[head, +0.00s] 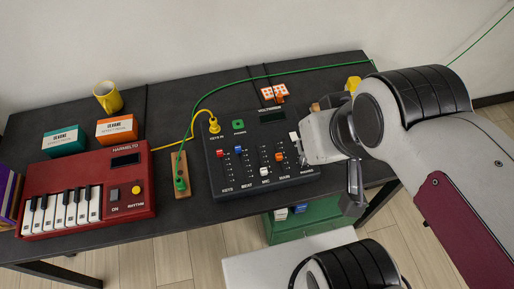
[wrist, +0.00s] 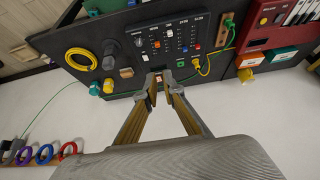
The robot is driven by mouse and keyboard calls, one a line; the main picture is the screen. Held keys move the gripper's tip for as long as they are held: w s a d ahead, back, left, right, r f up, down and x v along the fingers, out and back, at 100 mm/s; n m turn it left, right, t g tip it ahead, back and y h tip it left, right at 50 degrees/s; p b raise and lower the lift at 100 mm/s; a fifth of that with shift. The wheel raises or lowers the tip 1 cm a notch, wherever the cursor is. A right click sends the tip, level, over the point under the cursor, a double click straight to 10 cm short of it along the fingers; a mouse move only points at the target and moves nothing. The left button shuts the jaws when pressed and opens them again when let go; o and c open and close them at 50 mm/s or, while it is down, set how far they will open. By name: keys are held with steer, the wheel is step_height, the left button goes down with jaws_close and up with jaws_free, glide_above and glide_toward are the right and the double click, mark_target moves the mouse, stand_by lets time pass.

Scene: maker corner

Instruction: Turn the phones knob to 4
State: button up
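The dark mixer (head: 231,178) lies on the black table, its front-edge labels running from KEYS on the left to PHONES at the right end. In the wrist view the mixer (wrist: 205,28) appears upside down. The round phones knob (wrist: 138,42) shows there at its PHONES end, small and dark; its pointer and scale are unreadable. In the head view my arm hides the knob. My gripper (wrist: 161,82) is open, with a narrow gap between its fingertips. The tips appear over the mixer's back edge, apart from the knob; nothing is clearly held.
A red keyboard (head: 116,171) and a yellow mug (head: 108,97) stand to the left.

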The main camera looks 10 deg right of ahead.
steer(key=o, duration=0.5)
steer(key=w+d+f+n+g, duration=0.2)
steer(key=w+f+n, duration=0.1)
steer(key=f, duration=0.4)
steer(key=w+d+f+n+g, duration=0.2)
steer(key=w+d+f+n, duration=0.1)
steer(key=w+f, duration=0.2)
steer(key=w+d+f+n+g, duration=0.2)
steer(key=w+f+n, duration=0.1)
steer(key=f, duration=0.6)
steer(key=shift+w+d, duration=0.3)
steer(key=shift+w, duration=0.5)
steer(key=shift+w+d+n, duration=0.1)
steer(key=shift+w+n, duration=0.35)
steer(key=shift+n, duration=0.55)
steer(key=shift+w+n, duration=0.1)
steer(key=shift+n, duration=0.4)
steer(key=shift+f, duration=0.15)
